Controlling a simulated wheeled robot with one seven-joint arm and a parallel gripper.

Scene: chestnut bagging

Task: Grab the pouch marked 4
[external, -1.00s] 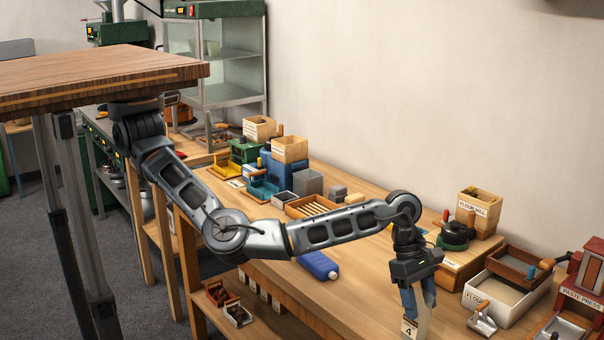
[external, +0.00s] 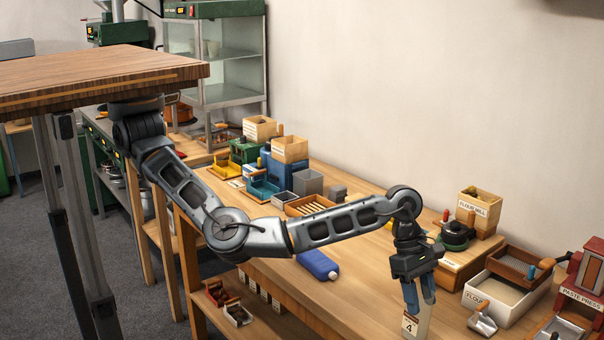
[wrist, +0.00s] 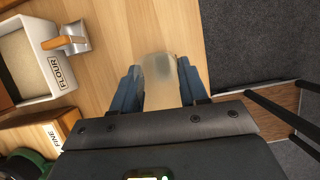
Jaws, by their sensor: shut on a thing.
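The pouch marked 4 (external: 411,326) is at the bottom of the external view, at the front edge of the bench. Its pale label with a 4 faces the camera, and its lower part is cut off by the frame. My gripper (external: 419,306) points down with its blue fingers at the pouch's top. In the wrist view the pale, translucent pouch (wrist: 160,75) sits between the two blue fingers of my gripper (wrist: 159,88), which is shut on it.
A flour box (external: 497,303) with a scoop (external: 482,320) stands to the right. A flour mill (external: 478,210) and the red paste press (external: 587,275) are beyond. A blue bottle (external: 318,265) lies on the bench to the left. Bare bench top lies between the bottle and my gripper.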

